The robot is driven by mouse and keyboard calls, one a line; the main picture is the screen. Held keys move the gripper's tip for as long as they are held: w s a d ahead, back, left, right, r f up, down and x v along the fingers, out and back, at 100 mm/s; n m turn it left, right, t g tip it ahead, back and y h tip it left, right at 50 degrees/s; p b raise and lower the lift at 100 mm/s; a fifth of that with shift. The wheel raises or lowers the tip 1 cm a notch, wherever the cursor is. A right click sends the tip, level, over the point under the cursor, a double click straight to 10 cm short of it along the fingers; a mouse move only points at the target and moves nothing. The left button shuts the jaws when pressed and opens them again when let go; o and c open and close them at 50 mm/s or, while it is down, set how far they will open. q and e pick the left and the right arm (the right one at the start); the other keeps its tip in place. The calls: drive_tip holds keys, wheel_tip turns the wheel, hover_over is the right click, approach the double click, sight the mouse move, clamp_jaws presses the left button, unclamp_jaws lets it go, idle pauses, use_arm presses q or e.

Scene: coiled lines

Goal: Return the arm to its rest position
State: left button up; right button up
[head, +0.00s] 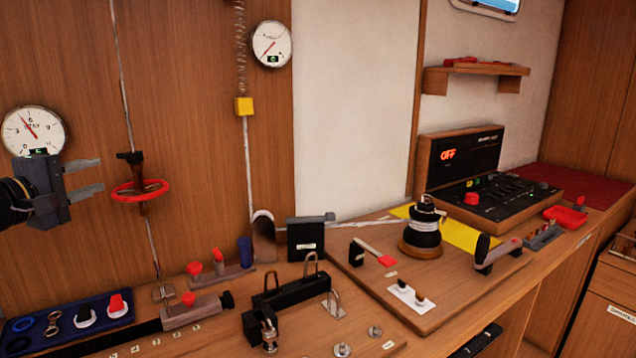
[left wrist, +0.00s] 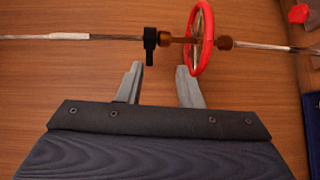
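My left gripper (head: 88,178) comes in from the left in the head view, in front of the wooden wall. Its two grey fingers are apart with nothing between them; the left wrist view also shows the open fingers (left wrist: 157,86). A red handwheel (head: 140,190) on a thin vertical rod stands just right of the fingertips in the head view. In the left wrist view the red wheel (left wrist: 200,40) lies just beyond the fingertips, with a visible gap to the left finger; whether the other finger touches it I cannot tell. My right gripper is in neither view.
A round gauge (head: 33,132) is on the wall behind my left gripper. Below are a blue tray (head: 40,338) with small parts and a sliding red-knobbed block (head: 195,312). A black winch (head: 422,232) and a control panel (head: 480,190) stand on the counter at right.

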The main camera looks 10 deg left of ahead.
use_arm(q)
drive_tip(key=s+d+f+m+g+h+p, duration=0.25)
drive_tip(key=s+d+f+m, duration=0.2)
drive_tip(key=d, duration=0.45)
drive_tip(key=s+d+f+m+g+h+p, duration=0.1)
drive_tip(key=s+d+f+m+g+p, duration=0.25)
drive_tip(key=s+d, duration=0.4)
drive_tip(key=s+d+f+m+g+y+p, duration=0.2)
drive_tip(key=s+d+f+m+g+p, duration=0.2)
drive_tip(key=s+d+f, duration=0.7)
wheel_tip(320, 180, down, 3)
drive_tip(key=s+m+g, duration=0.1)
drive_tip(key=s+m, duration=0.1)
drive_tip(key=shift+s+m+g, duration=0.3)
